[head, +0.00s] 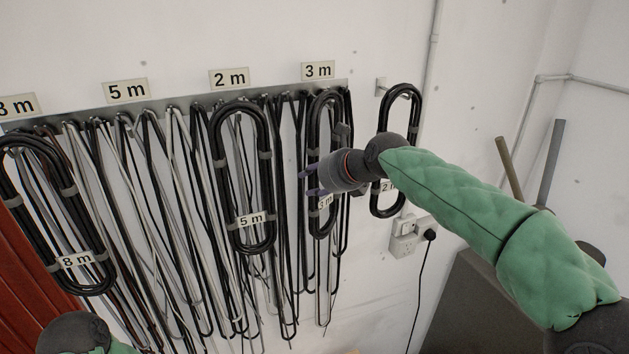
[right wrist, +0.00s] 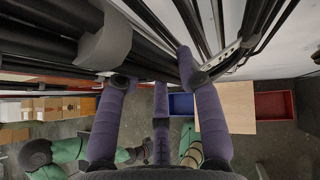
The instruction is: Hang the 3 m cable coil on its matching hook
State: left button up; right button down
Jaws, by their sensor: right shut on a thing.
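The 3 m cable coil (head: 314,128) is a long black loop with grey bands and a white tag, partly covered by my fingers. It hangs upright in front of the rail, below the 3 m sign (head: 318,70). Whether its top rests on a hook there is hidden. My right gripper (head: 307,183) is shut on the coil's lower half. In the right wrist view its purple fingers (right wrist: 155,75) lie around black cable with a grey band (right wrist: 106,43). My left gripper is out of view.
An 8 m coil (head: 37,183) hangs at the left, a 5 m coil (head: 217,145) below the 2 m sign (head: 229,79), and a 2 m coil (head: 415,125) on a separate hook at the right. Loose cables (head: 185,190) crowd the rail (head: 180,98). A socket (head: 404,243) sits below right.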

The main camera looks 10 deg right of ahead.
jog(key=c, duration=0.7)
grip_release()
jog(key=shift+c, duration=0.2)
jog(key=shift+f, duration=0.1)
